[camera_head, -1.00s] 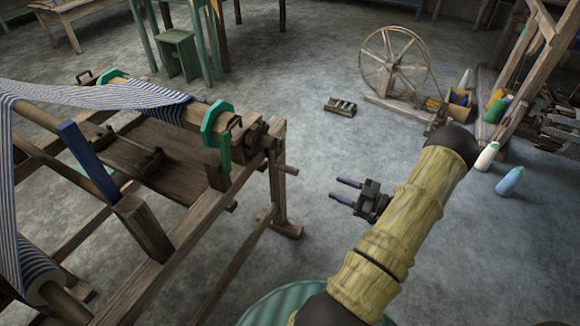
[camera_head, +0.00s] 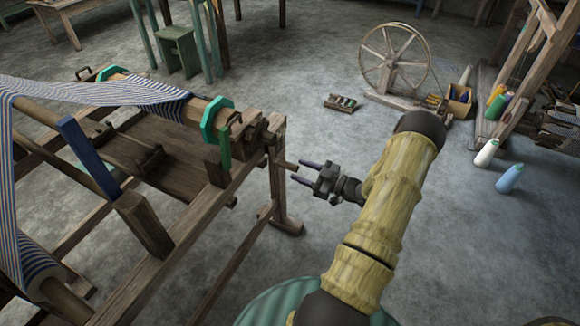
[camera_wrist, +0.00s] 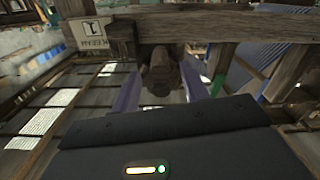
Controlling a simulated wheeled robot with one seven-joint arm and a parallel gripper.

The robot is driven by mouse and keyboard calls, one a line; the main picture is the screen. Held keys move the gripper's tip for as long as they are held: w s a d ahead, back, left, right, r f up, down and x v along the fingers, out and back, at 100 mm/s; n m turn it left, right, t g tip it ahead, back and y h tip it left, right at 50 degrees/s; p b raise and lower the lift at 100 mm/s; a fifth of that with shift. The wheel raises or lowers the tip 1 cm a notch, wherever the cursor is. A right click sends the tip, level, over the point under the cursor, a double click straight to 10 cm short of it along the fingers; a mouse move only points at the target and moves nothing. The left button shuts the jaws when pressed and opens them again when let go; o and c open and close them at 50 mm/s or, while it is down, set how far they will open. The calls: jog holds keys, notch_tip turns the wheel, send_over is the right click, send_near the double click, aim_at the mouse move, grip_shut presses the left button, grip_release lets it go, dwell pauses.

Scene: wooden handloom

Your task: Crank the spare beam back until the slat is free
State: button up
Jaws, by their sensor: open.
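A wooden beam (camera_head: 195,109) with green end discs (camera_head: 216,119) carries striped cloth (camera_head: 100,92) at the loom's top. A short wooden handle (camera_head: 287,166) sticks out of the loom's near right end post. My gripper (camera_head: 302,172) is open in front of that handle, its two purple fingers pointing at the loom. In the wrist view, the round end of a wooden part (camera_wrist: 160,73) lies between the open fingers (camera_wrist: 160,92); I cannot see them touching it. I cannot make out the slat for certain.
The loom's post (camera_head: 278,175) and long rail (camera_head: 175,250) stand close to my gripper. A white label (camera_wrist: 88,34) is on a wooden block.

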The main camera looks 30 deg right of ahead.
aim_at(282, 164)
jog(key=x, duration=0.4)
jog(key=shift+w+a, duration=0.2)
jog(key=shift+w, duration=0.15)
grip_shut()
